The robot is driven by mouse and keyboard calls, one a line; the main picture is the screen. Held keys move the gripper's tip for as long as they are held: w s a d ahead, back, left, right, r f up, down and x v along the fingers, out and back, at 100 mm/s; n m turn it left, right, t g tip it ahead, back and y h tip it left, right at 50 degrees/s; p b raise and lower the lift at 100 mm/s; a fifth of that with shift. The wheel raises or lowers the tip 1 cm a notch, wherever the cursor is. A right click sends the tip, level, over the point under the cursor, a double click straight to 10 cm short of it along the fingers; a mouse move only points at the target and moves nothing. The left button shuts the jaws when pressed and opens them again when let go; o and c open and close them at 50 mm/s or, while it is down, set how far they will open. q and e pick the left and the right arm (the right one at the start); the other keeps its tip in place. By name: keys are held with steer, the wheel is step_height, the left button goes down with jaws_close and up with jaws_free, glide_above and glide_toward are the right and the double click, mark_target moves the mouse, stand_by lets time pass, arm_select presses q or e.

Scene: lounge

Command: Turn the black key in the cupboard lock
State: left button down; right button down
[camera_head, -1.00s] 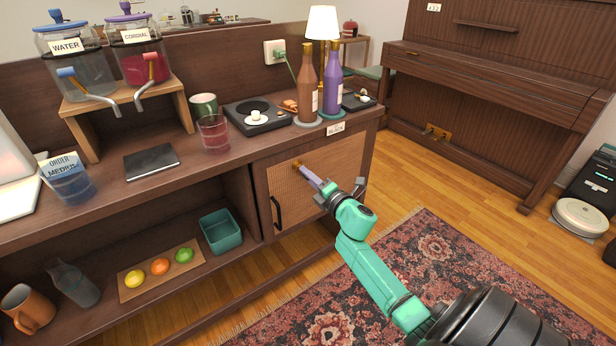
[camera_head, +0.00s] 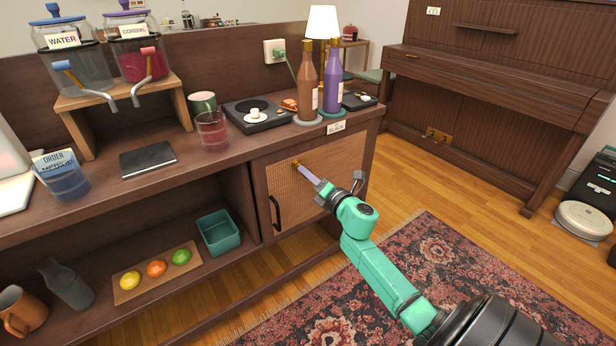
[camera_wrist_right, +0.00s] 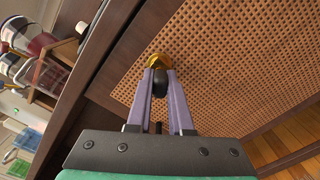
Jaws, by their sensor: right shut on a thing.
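The cupboard door (camera_head: 345,165) is a closed woven-cane panel in a dark wood frame, under the right end of the counter. Its brass lock (camera_head: 296,162) is at the door's upper left and also shows in the right wrist view (camera_wrist_right: 158,61). The black key (camera_wrist_right: 160,84) is at the lock, its head between my right gripper's purple fingers. My right gripper (camera_head: 303,169) is shut on the key, and its fingertips hide part of it. In the right wrist view the door appears tilted relative to the gripper. My left gripper is not in view.
A black door handle (camera_head: 276,212) is just below the lock. A label reading "BLACK" (camera_head: 336,129) is on the counter edge above the door. Two bottles, brown (camera_head: 308,95) and purple (camera_head: 333,90), stand above it. A patterned rug (camera_head: 450,275) lies in front.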

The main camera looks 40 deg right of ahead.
steer(key=shift+f+n+b, duration=0.5)
steer(key=shift+f+n, duration=0.05)
steer(key=shift+n, duration=0.25)
steer(key=shift+r, duration=0.1)
steer(key=shift+n, duration=0.3)
steer(key=shift+n+b, duration=0.8)
steer(key=shift+n, duration=0.6)
steer(key=shift+r, duration=0.1)
